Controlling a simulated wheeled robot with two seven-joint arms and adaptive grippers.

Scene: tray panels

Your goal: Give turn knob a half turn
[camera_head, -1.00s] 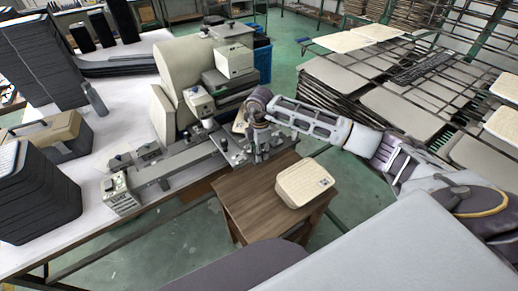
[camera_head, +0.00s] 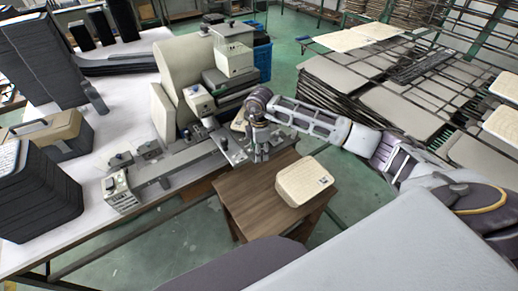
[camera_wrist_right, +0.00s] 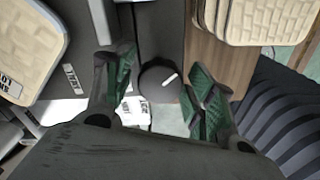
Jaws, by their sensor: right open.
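The turn knob (camera_wrist_right: 160,82) is a dark round cap with a white pointer line, seen in the right wrist view on a dark grey panel. My right gripper (camera_wrist_right: 163,92) is open, with one green-padded finger on each side of the knob and visible gaps between. I cannot tell how far the fingertips are above it. In the head view my right gripper (camera_head: 260,153) points down at the right end of the grey machine (camera_head: 185,160). The knob cannot be made out there. My left gripper is not in view.
A small wooden table (camera_head: 250,210) with a pale stacked block (camera_head: 304,182) stands just in front of the machine. A white workbench (camera_head: 125,125) holds the machine and dark stacks (camera_head: 35,195). Racks of flat panels (camera_head: 400,105) stand at the right.

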